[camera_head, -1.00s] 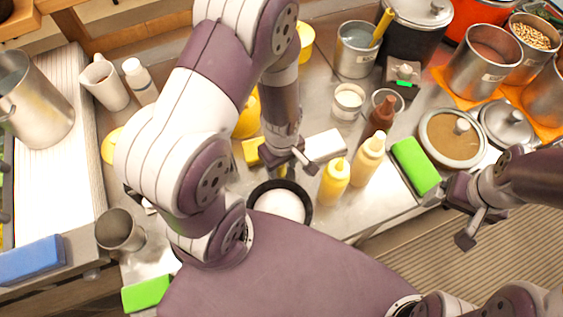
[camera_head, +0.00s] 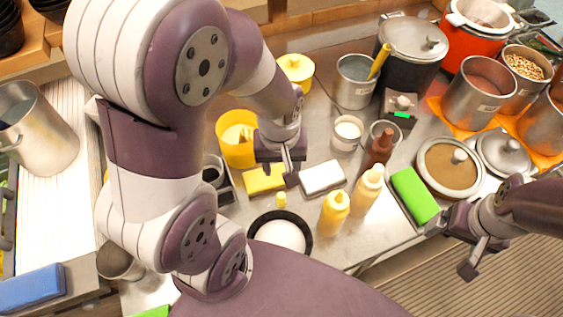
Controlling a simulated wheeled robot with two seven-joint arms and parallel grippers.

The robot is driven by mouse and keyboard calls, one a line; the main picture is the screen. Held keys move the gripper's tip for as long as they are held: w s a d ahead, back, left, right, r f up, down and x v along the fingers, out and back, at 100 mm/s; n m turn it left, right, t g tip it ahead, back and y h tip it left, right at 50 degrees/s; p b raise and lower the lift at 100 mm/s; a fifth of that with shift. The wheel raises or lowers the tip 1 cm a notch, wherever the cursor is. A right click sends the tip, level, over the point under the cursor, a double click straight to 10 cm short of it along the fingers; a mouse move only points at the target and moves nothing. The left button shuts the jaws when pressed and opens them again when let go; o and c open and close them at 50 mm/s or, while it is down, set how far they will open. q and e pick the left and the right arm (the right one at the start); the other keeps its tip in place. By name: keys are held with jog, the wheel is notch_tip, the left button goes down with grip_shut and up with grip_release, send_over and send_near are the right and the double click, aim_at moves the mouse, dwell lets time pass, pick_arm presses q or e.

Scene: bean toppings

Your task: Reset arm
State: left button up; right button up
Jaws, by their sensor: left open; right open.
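My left gripper (camera_head: 277,174) is open and points down over the counter, above the yellow sponge (camera_head: 262,182) and the white block (camera_head: 322,178). Nothing shows between its fingers. My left arm covers much of the left side of the head view. My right gripper (camera_head: 462,247) is open and empty at the right, near the counter's front edge, beside the green sponge (camera_head: 414,195).
A black-rimmed white bowl (camera_head: 280,234) and sauce bottles (camera_head: 334,213) stand at the front. A yellow container (camera_head: 236,150) is near my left wrist.

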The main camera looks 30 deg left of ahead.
pick_arm(q)
jog(key=m, duration=0.3)
jog(key=r+m, duration=0.1)
jog(key=m, duration=0.2)
jog(key=shift+a+t, duration=0.15)
jog(key=shift+t, duration=0.25)
jog(key=shift+w, duration=0.1)
dwell(0.6)
